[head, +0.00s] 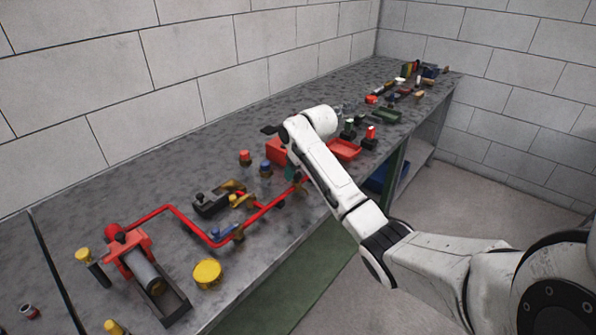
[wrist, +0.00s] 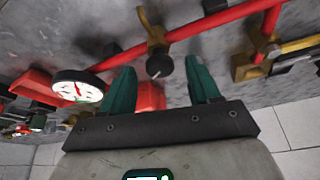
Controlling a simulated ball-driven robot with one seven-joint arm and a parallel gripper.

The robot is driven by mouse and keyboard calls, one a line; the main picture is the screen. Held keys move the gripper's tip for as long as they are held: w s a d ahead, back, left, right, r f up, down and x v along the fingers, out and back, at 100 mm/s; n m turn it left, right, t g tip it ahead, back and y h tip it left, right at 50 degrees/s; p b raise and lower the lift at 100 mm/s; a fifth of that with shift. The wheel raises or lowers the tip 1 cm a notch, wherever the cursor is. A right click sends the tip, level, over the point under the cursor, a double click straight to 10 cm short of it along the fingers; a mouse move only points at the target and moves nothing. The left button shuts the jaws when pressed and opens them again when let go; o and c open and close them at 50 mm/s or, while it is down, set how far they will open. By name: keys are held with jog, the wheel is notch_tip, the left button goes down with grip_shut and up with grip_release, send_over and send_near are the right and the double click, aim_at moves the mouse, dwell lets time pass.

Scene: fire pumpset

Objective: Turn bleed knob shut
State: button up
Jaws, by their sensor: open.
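A small dark round knob (wrist: 159,66), probably the bleed knob, sits on a brass stem across the red pipe in the wrist view. My gripper (wrist: 161,72) is open, with its two teal fingers on either side of the knob. Gaps show between the knob and both fingers; I cannot tell how deep the knob sits between them. In the head view my gripper (head: 292,172) is mostly hidden by my white arm, at the right end of the red pipe (head: 262,212). The knob cannot be made out there.
A white-faced gauge (wrist: 77,87) is left of the fingers, and a brass fitting (wrist: 250,66) is to the right. A red pump body (head: 125,252) and a yellow cap (head: 207,273) stand at the near left. A red tray (head: 346,150) is beyond my arm.

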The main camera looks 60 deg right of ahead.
jog(key=shift+w+d+f, duration=0.1)
jog(key=shift+f, duration=0.25)
jog(key=shift+c, duration=0.2)
jog(key=c, duration=1)
